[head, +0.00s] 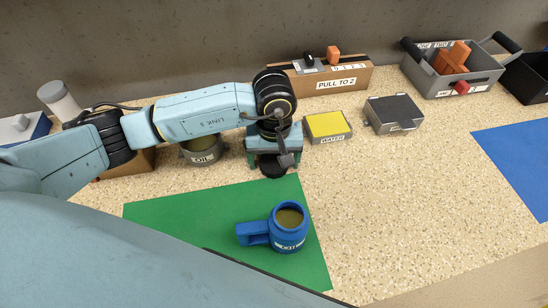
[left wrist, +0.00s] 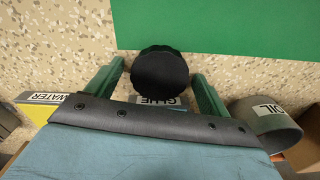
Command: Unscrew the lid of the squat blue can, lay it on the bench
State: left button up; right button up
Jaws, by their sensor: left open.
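A round black lid (left wrist: 160,73) with a ridged edge lies between the fingers of my left gripper (left wrist: 157,92) in the left wrist view. The fingers are open, with a gap on each side of the lid. A label reading GLUE (left wrist: 158,101) shows just beside the lid; the can body is mostly hidden by my gripper, so its colour is hard to tell. In the head view the lid (head: 273,165) shows under my left gripper (head: 274,168), just behind the green mat. My right gripper is not in view.
A blue handled mug (head: 289,240) with brown contents stands on the green mat (head: 165,215). The OIL pot (head: 203,157) is close left of my gripper; the yellow WATER box (head: 327,125) is close right. A PULL TO 2 box (head: 345,83) stands behind. Bench right of the mat is clear.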

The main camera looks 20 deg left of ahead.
aim_at(274, 163)
pick_arm(q)
jog(key=shift+r, duration=0.1)
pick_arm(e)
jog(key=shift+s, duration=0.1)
pick_arm(q)
notch_tip(274, 163, up, 12)
jog(key=p, duration=0.2)
jog(key=shift+p, duration=0.3)
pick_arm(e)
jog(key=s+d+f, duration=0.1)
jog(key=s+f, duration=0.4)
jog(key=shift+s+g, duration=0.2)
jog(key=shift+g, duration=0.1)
